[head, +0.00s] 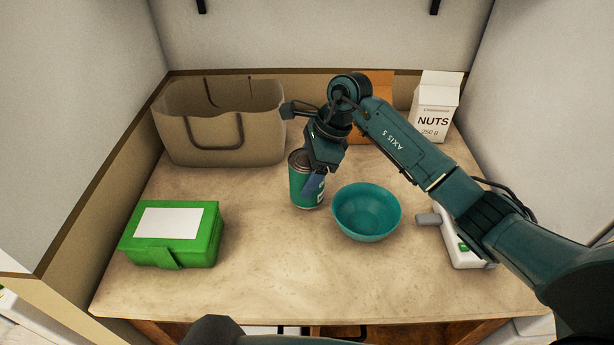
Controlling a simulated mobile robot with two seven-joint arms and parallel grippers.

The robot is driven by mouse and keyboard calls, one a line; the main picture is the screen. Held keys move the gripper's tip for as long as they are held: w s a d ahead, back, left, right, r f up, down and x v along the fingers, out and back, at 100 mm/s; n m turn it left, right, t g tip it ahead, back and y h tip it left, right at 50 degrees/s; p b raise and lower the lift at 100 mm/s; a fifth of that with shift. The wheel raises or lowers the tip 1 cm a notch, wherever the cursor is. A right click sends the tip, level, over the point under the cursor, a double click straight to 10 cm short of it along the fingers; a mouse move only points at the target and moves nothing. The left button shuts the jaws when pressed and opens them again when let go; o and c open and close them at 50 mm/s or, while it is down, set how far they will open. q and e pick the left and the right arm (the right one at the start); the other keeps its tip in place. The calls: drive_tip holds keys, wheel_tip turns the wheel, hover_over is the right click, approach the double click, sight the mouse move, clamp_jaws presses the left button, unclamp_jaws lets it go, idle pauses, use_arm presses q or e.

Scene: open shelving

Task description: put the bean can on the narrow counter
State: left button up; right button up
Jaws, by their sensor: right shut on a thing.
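The bean can (301,187), a green can with a metal top, stands upright near the middle of the narrow counter (270,265). My right gripper (313,183) reaches down over the can from its right side and is shut on it. The gripper hides part of the can's right side. The can's base appears to be at the counter surface, but I cannot tell whether it bears on it. My left gripper is not in view.
A teal bowl (367,212) stands close to the right of the can. A green box (173,236) is at the front left, a beige bag (220,125) at the back left. A nuts carton (435,108) and an orange box (375,85) stand at the back right. Walls enclose three sides.

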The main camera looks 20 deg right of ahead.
drive_tip(key=shift+f, duration=1.05)
drive_tip(key=shift+f, duration=0.2)
drive_tip(key=o, duration=1.3)
